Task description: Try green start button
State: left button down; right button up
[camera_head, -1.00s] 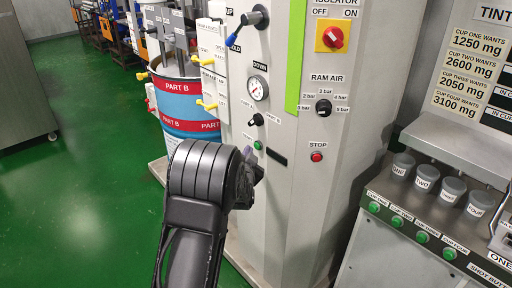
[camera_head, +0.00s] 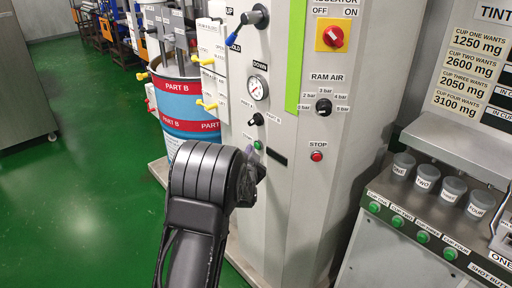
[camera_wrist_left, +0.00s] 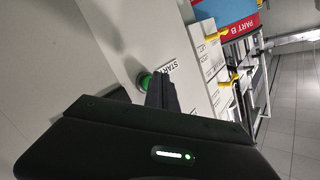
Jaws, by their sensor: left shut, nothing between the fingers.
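The green start button (camera_head: 258,145) is on the grey cabinet's front, left of the red stop button (camera_head: 317,156). In the left wrist view the start button (camera_wrist_left: 145,82) shows beside the "START" label, partly hidden by my fingers. My left gripper (camera_head: 252,168) is shut and empty, just below and in front of the button in the head view. In the left wrist view its fingertips (camera_wrist_left: 158,82) overlap the button's edge. I cannot tell whether they touch it. My right gripper is not in view.
The cabinet also carries a gauge (camera_head: 258,88), a black selector knob (camera_head: 256,119), the ram air knob (camera_head: 323,106) and a red isolator switch (camera_head: 333,38). A blue Part B drum (camera_head: 185,100) stands to the left. Cups on a bench (camera_head: 425,184) are at the right.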

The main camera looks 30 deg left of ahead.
pick_arm(q)
jog(key=shift+w+d, duration=0.15)
jog(key=shift+w, duration=0.25)
dwell(0.7)
jog(key=shift+s, duration=0.1)
jog(key=shift+s+a, duration=0.25)
jog(key=shift+s, duration=0.45)
jog(key=s, duration=0.1)
jog(key=s+a, duration=0.1)
jog(key=s, duration=0.2)
jog(key=shift+s+a+b, duration=0.25)
jog(key=shift+s+b, duration=0.15)
dwell(0.8)
